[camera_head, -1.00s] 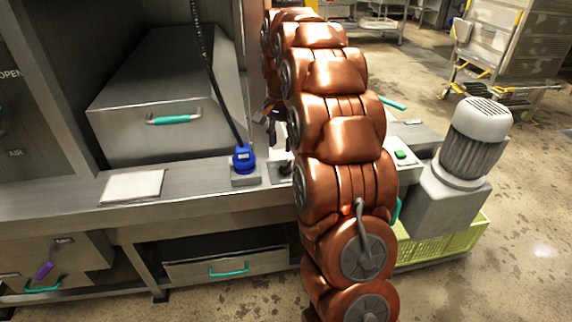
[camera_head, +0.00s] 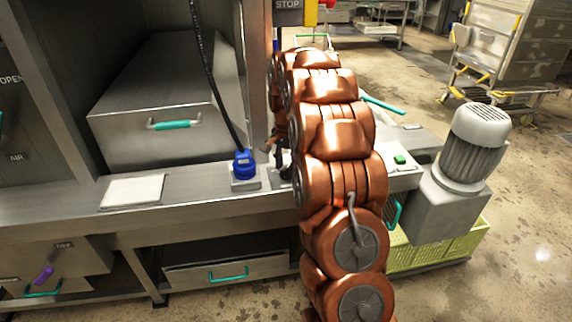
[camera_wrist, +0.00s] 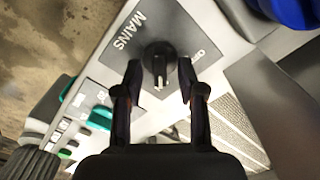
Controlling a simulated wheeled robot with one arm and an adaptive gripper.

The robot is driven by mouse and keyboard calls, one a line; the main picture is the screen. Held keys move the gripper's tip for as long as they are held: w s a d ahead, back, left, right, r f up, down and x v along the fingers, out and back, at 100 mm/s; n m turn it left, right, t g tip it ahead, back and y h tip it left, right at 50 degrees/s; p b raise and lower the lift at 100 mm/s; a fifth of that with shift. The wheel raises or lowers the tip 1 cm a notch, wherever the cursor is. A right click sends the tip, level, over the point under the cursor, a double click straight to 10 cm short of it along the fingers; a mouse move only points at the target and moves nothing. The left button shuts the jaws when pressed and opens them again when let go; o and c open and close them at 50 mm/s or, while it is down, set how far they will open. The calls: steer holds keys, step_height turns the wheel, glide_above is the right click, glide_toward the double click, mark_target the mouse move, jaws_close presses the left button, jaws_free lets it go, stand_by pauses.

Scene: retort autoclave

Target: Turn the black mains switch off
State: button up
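The black mains switch (camera_wrist: 158,58) is a round knob with a raised grip bar, on a dark grey plate (camera_wrist: 126,22) lettered MAINS. In the wrist view my gripper (camera_wrist: 160,76) is open, with one fingertip on each side of the knob's near part. A gap shows between the fingers and the grip bar; whether they touch the knob's rim I cannot tell. In the head view my gripper (camera_head: 277,150) points down at the bench just right of the blue plug. My copper arm hides most of the switch there.
A blue plug (camera_head: 244,164) with a black cable stands close left of my gripper. A white pad (camera_head: 132,190) lies farther left. A panel with a green button (camera_head: 400,160) and a grey motor (camera_head: 475,145) are to the right. A steel box (camera_head: 165,110) stands behind.

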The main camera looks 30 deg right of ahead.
steer(key=shift+f, duration=0.35)
jaws_close()
